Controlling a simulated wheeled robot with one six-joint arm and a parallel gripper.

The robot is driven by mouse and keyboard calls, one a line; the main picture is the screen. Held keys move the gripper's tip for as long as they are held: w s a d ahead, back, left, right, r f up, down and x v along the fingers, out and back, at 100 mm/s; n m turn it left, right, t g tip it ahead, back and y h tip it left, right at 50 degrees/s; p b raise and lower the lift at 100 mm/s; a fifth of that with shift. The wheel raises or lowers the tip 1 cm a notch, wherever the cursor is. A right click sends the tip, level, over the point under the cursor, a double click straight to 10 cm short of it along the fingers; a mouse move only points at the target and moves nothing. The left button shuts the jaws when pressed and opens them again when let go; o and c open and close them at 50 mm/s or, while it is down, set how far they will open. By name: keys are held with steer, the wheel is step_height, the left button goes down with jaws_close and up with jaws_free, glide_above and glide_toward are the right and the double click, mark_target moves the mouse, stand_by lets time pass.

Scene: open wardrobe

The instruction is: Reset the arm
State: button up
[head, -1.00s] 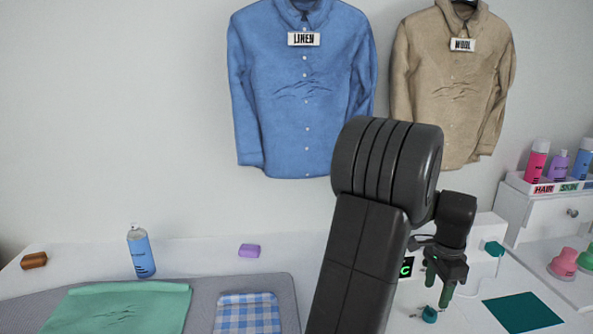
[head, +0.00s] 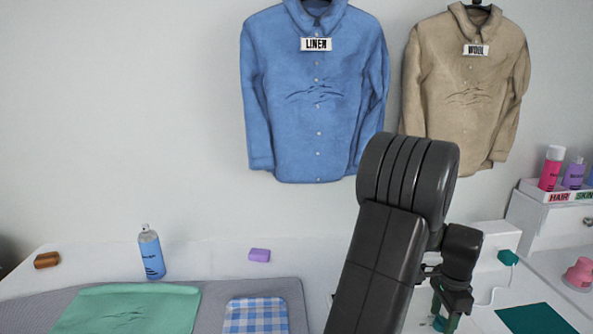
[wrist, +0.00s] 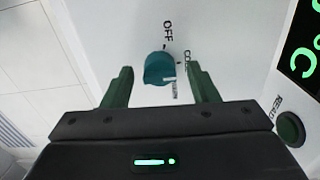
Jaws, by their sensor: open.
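My gripper (head: 452,310) hangs low at the right of the head view, below my dark arm. In the wrist view my gripper (wrist: 160,72) is open, with its two green fingers spread apart. A teal knob (wrist: 159,69) on a white panel (wrist: 225,45) appears between the fingers in the picture. Both fingers look apart from it, with nothing held. Its labels include "OFF" and a partly hidden one starting with "CO".
A blue "LINEN" shirt (head: 315,105) and tan "WOOL" shirt (head: 465,90) hang on the wall. A teal mat (head: 538,319) is at right.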

step_height(320, 180, up, 13)
step_height(320, 180, down, 14)
steer(key=shift+r, duration=0.1)
steer(key=shift+n, duration=0.4)
steer(key=shift+r+n, duration=0.15)
steer(key=shift+n, duration=0.55)
steer(key=n+b, duration=0.1)
steer(key=n, duration=0.3)
steer(key=shift+n, duration=0.4)
steer(key=n+b, duration=0.2)
steer(key=n, duration=0.4)
steer(key=shift+n, duration=0.4)
steer(key=shift+r, duration=2.35)
